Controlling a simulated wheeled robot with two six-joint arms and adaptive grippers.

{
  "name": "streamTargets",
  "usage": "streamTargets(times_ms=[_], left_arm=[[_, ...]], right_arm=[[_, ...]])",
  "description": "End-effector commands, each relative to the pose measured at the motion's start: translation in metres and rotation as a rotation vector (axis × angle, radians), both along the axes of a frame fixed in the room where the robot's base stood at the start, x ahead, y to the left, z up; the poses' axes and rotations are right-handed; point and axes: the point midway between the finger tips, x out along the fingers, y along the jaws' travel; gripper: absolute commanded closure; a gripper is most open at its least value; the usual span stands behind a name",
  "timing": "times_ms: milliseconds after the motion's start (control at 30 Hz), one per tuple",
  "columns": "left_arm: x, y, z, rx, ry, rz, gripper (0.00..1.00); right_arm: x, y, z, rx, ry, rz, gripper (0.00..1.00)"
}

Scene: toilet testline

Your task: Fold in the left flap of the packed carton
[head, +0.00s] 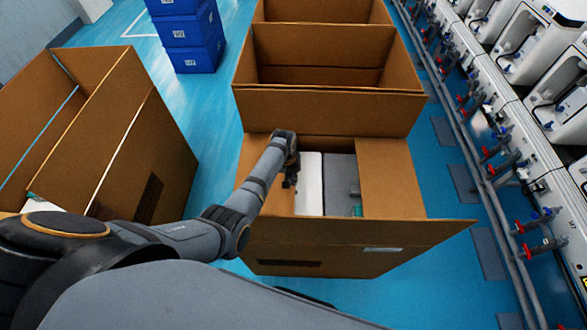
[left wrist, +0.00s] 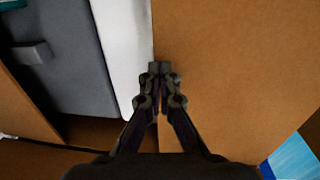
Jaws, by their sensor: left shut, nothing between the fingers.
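The packed carton (head: 330,248) stands open in the middle of the head view. It holds a white part (head: 309,182) and a grey part (head: 340,180). The left flap (head: 262,205) slopes inward over the left side of the opening; in the left wrist view it is the wide brown panel (left wrist: 235,75), with its edge beside the white part. My left gripper (head: 290,182) is shut and empty at this flap's inner edge; its closed tips show in the left wrist view (left wrist: 160,68). Whether they touch the flap is unclear. The right flap (head: 388,175) lies inward. My right gripper is not in view.
An empty open carton (head: 330,108) stands directly behind. Another open carton (head: 150,170) stands at the left. Blue crates (head: 195,40) are stacked at the back. A pipe rail with red and blue valves (head: 497,165) runs along the right. Blue floor lies between.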

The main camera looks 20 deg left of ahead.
Motion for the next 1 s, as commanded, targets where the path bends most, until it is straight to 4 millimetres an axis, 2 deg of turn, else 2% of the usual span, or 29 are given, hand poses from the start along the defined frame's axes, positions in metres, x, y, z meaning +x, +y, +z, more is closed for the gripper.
streamTargets(times_ms=[133,400,567,667,833,900,1000], left_arm=[[-0.006,0.0,-0.004,0.013,0.006,0.0,1.0],[-0.008,0.0,-0.007,0.014,0.01,0.0,1.0],[-0.008,0.0,-0.004,0.013,0.011,0.0,1.0],[-0.007,0.001,0.009,0.014,0.01,0.0,1.0],[-0.003,0.004,0.049,0.015,0.002,0.001,1.0],[-0.002,0.004,0.058,0.014,-0.003,0.001,1.0],[-0.001,0.004,0.083,0.014,-0.003,0.001,1.0]], right_arm=[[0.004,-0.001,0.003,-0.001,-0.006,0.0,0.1],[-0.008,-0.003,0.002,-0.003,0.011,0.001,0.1],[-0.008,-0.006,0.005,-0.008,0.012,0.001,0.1],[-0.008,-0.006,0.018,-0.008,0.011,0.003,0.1],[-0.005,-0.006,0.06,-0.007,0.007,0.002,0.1],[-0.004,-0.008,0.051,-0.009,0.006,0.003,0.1],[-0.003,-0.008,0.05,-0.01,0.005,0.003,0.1]])
